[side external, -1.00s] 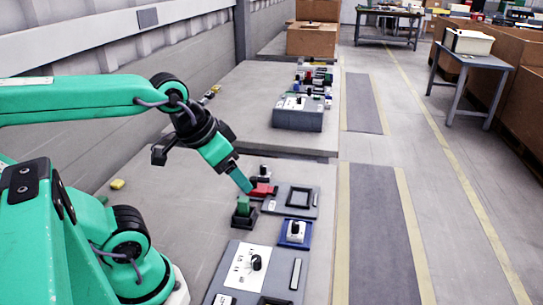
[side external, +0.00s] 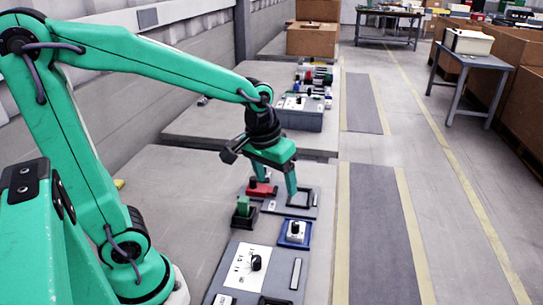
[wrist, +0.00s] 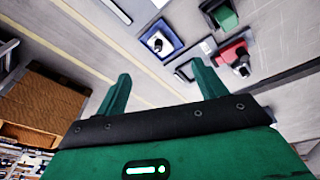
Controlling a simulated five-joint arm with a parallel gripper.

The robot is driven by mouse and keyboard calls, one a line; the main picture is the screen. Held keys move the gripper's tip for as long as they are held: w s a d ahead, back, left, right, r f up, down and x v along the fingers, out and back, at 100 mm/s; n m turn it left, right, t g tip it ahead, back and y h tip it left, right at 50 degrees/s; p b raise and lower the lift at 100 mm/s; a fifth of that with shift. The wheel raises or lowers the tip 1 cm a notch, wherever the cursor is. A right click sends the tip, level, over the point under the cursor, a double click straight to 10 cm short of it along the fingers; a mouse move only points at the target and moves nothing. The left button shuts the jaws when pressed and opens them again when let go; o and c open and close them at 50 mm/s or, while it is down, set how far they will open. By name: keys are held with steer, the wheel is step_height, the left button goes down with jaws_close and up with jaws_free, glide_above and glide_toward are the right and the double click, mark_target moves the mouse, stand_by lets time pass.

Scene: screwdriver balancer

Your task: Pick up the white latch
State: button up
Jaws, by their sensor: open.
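A small white piece with a dark part, which looks like the white latch (side external: 296,229), sits in a blue square tray (side external: 284,241). The wrist view shows the latch (wrist: 156,42) and the blue tray (wrist: 170,29) above the gap between my fingertips. My gripper (side external: 275,187) is open with nothing between its fingers. It is above the far grey plate, beyond the blue tray, and apart from the latch. The wrist view shows both green fingers of my gripper (wrist: 160,71) spread apart.
A red block (side external: 262,189) and a green block in a black holder (side external: 244,208) stand left of the tray. A grey plate with a black square frame (side external: 313,206) lies beyond it. A panel with a white sheet (side external: 240,268) lies nearer. The table's left side is clear.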

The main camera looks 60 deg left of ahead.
mark_target(296, 224)
steer(key=w+f+n+g, duration=0.1)
steer(key=w+f, duration=0.1)
steer(key=f, duration=0.1)
steer(key=w+f, duration=0.2)
steer(key=f, duration=0.1)
steer(key=w+f+n+g, duration=0.1)
steer(key=w+f, duration=0.1)
steer(key=f, duration=0.2)
steer(key=shift+w+d+n+g, duration=0.15)
steer(key=shift+d+n+g, duration=0.15)
steer(key=shift+d, duration=0.05)
steer(key=shift+a+f, duration=0.15)
steer(key=shift+f, duration=3.7)
steer(key=shift+c, duration=0.2)
steer(key=c, duration=1.2)
steer(key=shift+o, duration=0.2)
steer(key=shift+r, duration=0.15)
steer(key=shift+w+r, duration=0.1)
steer(key=shift+r, duration=0.8)
step_height(296, 224, up, 2)
steer(key=shift+r, duration=0.2)
steer(key=s+d+r, duration=0.6)
steer(key=d, duration=0.4)
steer(key=shift+s+r, duration=0.2)
steer(key=shift+r, duration=0.1)
